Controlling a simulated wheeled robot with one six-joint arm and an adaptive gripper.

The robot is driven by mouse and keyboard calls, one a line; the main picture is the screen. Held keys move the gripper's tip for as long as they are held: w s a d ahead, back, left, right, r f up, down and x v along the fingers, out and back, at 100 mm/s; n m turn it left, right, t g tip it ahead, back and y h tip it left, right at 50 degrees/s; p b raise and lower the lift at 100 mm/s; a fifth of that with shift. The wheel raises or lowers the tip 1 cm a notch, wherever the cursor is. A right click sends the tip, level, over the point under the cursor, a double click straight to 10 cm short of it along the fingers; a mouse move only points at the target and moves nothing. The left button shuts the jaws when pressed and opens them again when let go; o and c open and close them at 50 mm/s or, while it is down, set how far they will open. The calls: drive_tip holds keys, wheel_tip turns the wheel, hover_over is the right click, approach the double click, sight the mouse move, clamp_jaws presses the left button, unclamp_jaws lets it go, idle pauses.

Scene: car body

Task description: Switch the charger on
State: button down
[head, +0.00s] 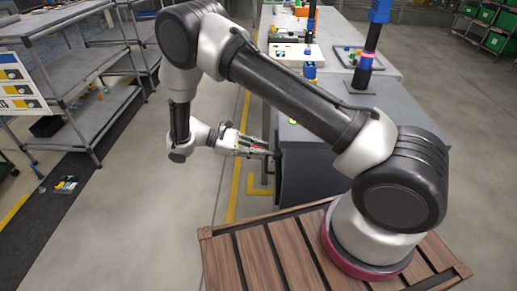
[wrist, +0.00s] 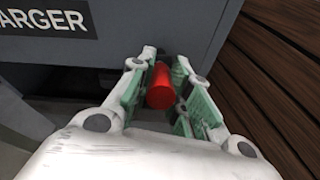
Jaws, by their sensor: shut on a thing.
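The charger (head: 308,180) is a dark grey box standing beside the wooden deck in the head view. In the wrist view its grey front (wrist: 185,25) fills the top, with a label (wrist: 45,22) whose visible letters read "ARGER". My gripper (head: 268,152) reaches the charger's left side. In the wrist view my gripper (wrist: 165,62) has its green-padded fingers closed on both sides of a red cylindrical handle (wrist: 161,88). The red end points toward the wrist camera. Where the handle joins the charger is hidden by the fingers.
Brown wooden slats (head: 290,255) lie under my arm base and also show at right in the wrist view (wrist: 270,70). Grey shelving (head: 85,95) stands at left. A grey workbench (head: 335,110) with small coloured parts extends behind the charger.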

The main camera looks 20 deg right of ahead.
idle(0.4)
drive_tip(key=c, duration=1.3)
unclamp_jaws()
drive_tip(key=shift+a, duration=0.1)
drive_tip(key=shift+v, duration=5.95)
